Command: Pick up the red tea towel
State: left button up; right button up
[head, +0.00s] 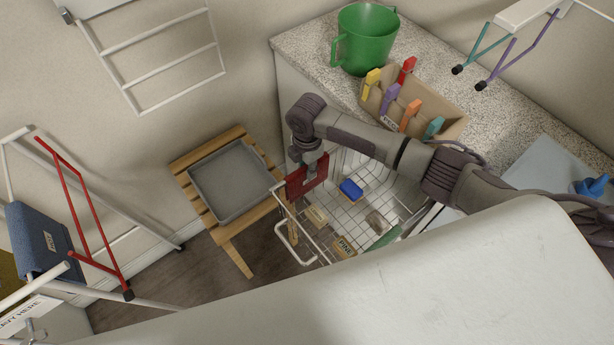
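A red tea towel (295,187) is at the left rim of a white wire basket (329,215). It looks folded and upright; I cannot tell whether it rests on the rim or hangs clear of it. My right gripper (309,172) reaches down from above, with its fingers at the towel, overlapping its upper part. The fingers are small and partly hidden against the towel, so I cannot tell whether they are closed on it. My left gripper is not in view.
The basket also holds a blue item (351,190) and several small things. A wooden slatted stool (240,250) with a grey tray (196,180) stands to the left. A counter behind carries a green bucket (368,40) and a peg box (455,122). A drying rack (75,200) stands far left.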

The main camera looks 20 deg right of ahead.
grip_shut()
jog(key=shift+r, duration=0.1)
